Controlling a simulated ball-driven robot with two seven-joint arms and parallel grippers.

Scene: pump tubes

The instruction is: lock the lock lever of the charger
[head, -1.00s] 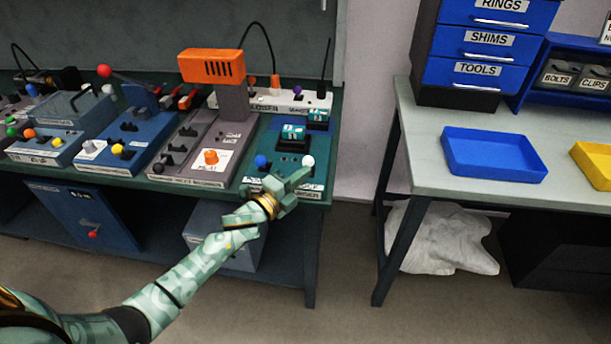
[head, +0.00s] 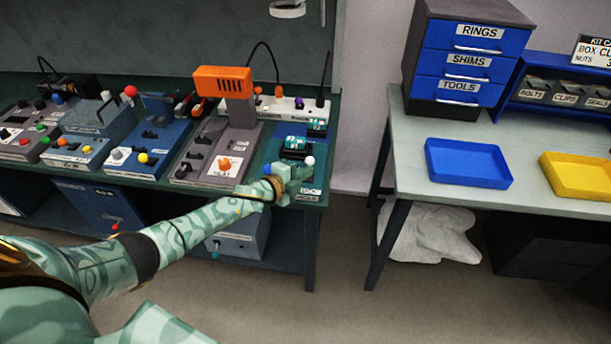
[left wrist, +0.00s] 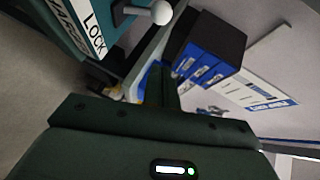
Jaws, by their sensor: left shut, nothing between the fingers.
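The charger (head: 280,149) is the dark teal unit at the right end of the left bench, with teal battery blocks on it. Its lock lever has a white ball knob (head: 309,160). In the left wrist view the white knob (left wrist: 161,12) on its thin stem is at the top edge, by a white label reading LOCK (left wrist: 88,22). My left gripper (head: 300,174) is shut and empty at the charger's front right, just below the knob in the picture and hiding part of the panel. In the left wrist view its fingers (left wrist: 172,88) look apart from the knob. My right gripper is not in view.
An orange-topped grey unit (head: 222,82) and a blue unit (head: 152,142) stand left of the charger. A white power strip (head: 285,106) lies behind. A gap separates this bench from the right table, which holds a blue tray (head: 468,163) and drawers (head: 468,62).

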